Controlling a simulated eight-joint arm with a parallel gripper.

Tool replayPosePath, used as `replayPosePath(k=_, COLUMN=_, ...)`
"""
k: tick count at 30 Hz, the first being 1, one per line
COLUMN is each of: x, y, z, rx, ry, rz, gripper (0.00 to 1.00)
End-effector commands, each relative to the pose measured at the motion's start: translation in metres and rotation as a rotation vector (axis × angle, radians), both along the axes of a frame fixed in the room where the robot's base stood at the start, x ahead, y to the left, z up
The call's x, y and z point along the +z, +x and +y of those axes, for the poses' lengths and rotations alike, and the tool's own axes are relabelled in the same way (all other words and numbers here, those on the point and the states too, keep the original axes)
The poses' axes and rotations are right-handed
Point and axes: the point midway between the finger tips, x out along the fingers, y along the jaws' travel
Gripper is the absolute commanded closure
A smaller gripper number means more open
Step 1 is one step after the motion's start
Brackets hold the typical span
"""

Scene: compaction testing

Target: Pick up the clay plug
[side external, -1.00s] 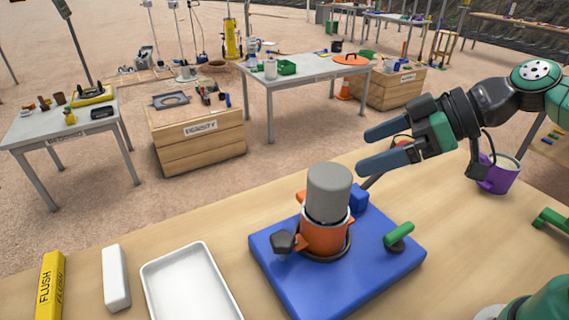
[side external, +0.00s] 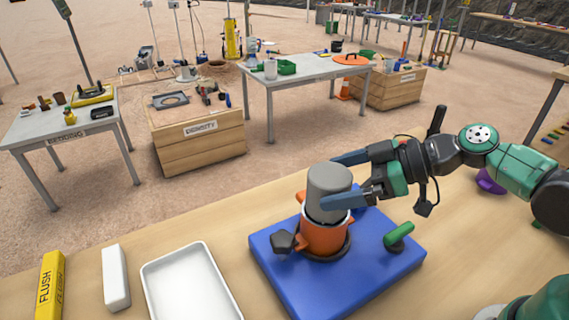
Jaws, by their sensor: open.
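The clay plug (side external: 327,181) is a grey, rounded cylinder. It stands upright in an orange mould (side external: 322,238) with a pale inner rim, and its upper part sticks out above. The mould sits on a blue base plate (side external: 350,281) on the wooden table. My gripper (side external: 340,180) is open around the plug from the right, with one finger behind it and the other in front of its lower right side.
A dark knob (side external: 283,243) and a green handle (side external: 399,236) stand on the base plate beside the mould. A white tray (side external: 150,268), a white block (side external: 116,278) and a yellow FLUSH bar (side external: 48,288) lie to the left. A purple cup (side external: 489,183) is partly hidden behind my arm.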

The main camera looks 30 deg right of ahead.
Motion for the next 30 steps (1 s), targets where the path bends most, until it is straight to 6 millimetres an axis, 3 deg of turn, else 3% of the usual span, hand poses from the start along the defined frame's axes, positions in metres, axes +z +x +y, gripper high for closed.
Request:
replayPosePath(k=20, x=-0.0095, y=0.0115, z=0.0122, rx=0.0, ry=-0.001, rz=-0.001, gripper=0.03)
replayPosePath(k=30, x=-0.0095, y=0.0115, z=0.0122, rx=0.0, ry=-0.001, rz=-0.001, gripper=0.99)
